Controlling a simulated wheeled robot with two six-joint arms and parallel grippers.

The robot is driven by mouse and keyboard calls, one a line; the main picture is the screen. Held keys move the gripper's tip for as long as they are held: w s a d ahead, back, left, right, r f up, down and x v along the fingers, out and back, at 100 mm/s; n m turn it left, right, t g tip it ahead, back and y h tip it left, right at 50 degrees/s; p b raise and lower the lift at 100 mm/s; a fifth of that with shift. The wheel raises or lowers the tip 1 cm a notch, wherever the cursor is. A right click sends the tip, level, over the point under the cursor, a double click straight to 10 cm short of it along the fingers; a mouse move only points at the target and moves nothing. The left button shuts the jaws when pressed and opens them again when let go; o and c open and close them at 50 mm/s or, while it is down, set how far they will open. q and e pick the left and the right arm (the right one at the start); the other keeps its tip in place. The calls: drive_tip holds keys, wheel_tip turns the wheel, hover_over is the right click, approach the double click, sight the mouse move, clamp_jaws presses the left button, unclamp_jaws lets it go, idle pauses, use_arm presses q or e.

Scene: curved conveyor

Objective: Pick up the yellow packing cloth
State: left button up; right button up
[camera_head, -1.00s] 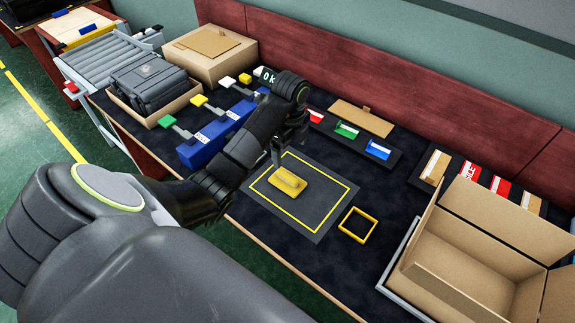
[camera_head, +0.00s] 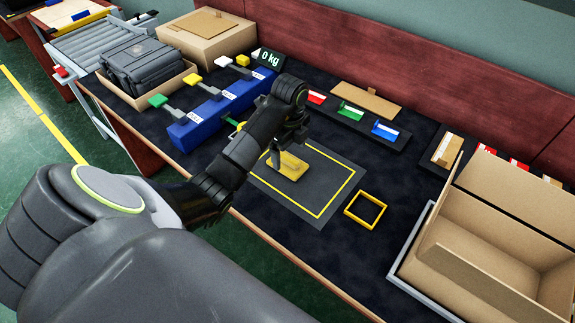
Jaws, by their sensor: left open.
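The yellow packing cloth (camera_head: 291,168) lies as a small flat folded block on a dark mat (camera_head: 333,180) with a yellow outline. My left gripper (camera_head: 276,158) reaches down from the left at the cloth's upper left edge. It is open, with its jaws partly hidden by my own wrist. Whether a finger touches the cloth cannot be told. My right gripper is out of the picture.
A yellow square frame (camera_head: 366,209) lies right of the mat. An open cardboard box (camera_head: 490,235) stands at the right. A blue rack (camera_head: 205,125) with coloured tabs is behind my arm. The bench front between mat and edge is clear.

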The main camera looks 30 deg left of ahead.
sight(289, 157)
use_arm(q)
wheel_tip(289, 157, down, 4)
drive_tip(key=shift+a+f+p, duration=0.1)
drive_tip(key=shift+a+p, duration=0.05)
drive_tip(key=shift+p, duration=0.25)
drive_tip(key=c, duration=1.1)
